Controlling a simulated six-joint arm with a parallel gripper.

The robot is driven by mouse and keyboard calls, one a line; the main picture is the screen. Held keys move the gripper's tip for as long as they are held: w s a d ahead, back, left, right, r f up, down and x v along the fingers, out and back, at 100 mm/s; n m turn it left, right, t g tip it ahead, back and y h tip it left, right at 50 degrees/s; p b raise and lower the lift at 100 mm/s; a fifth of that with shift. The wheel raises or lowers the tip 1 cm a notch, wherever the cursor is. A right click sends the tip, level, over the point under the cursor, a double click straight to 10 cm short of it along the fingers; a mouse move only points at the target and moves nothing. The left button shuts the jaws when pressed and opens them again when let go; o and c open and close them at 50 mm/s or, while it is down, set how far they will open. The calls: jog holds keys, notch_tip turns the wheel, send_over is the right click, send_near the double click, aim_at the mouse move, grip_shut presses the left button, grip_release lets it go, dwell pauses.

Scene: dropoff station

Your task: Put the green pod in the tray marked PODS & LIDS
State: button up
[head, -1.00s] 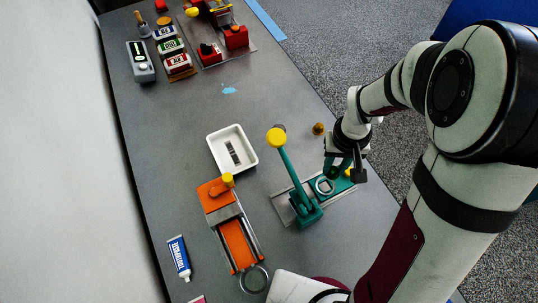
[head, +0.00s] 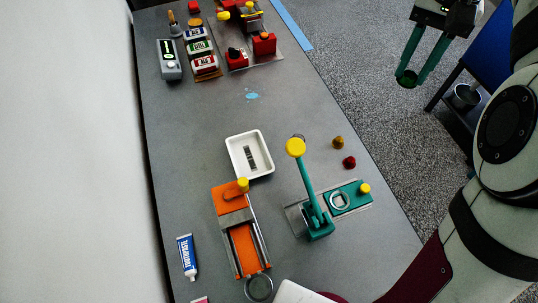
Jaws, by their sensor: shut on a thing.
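My gripper (head: 407,76) is at the upper right in the head view, out past the table's right edge and over the carpet. Its green fingers are shut on a small dark green pod (head: 405,81) at their tips. The fingers partly hide the pod. A white tray (head: 237,158) lies on the table left of and below the gripper in the picture. It is empty, with a dark printed label on its floor that is too small to read. My gripper is well apart from the tray.
A green lever press (head: 318,226) with a yellow knob and an orange slide device (head: 241,245) stand near the tray. A brown pod (head: 338,142) and a red pod (head: 349,162) lie to its right. A toothpaste tube (head: 187,257) is at left.

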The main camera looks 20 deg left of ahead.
jog(key=s+a+f+n, duration=0.2)
jog(key=a+f+n, duration=0.2)
jog(key=a+f, duration=0.6)
jog(key=a, duration=0.2)
jog(key=shift+a, duration=0.4)
jog(key=s+a+f, duration=0.1)
jog(key=a+f, duration=0.1)
jog(key=s+a+f+n, duration=0.1)
jog(key=s+a+f, duration=0.1)
jog(key=s+a+f+n, duration=0.1)
jog(key=a+f, duration=0.2)
jog(key=shift+s+a, duration=0.1)
jog(key=shift+s, duration=0.1)
jog(key=n, duration=0.2)
send_over(254, 168)
notch_tip(254, 168, down, 6)
jog(key=r, duration=0.1)
notch_tip(254, 168, down, 11)
jog(key=shift+r, duration=0.1)
jog(key=o, duration=0.9)
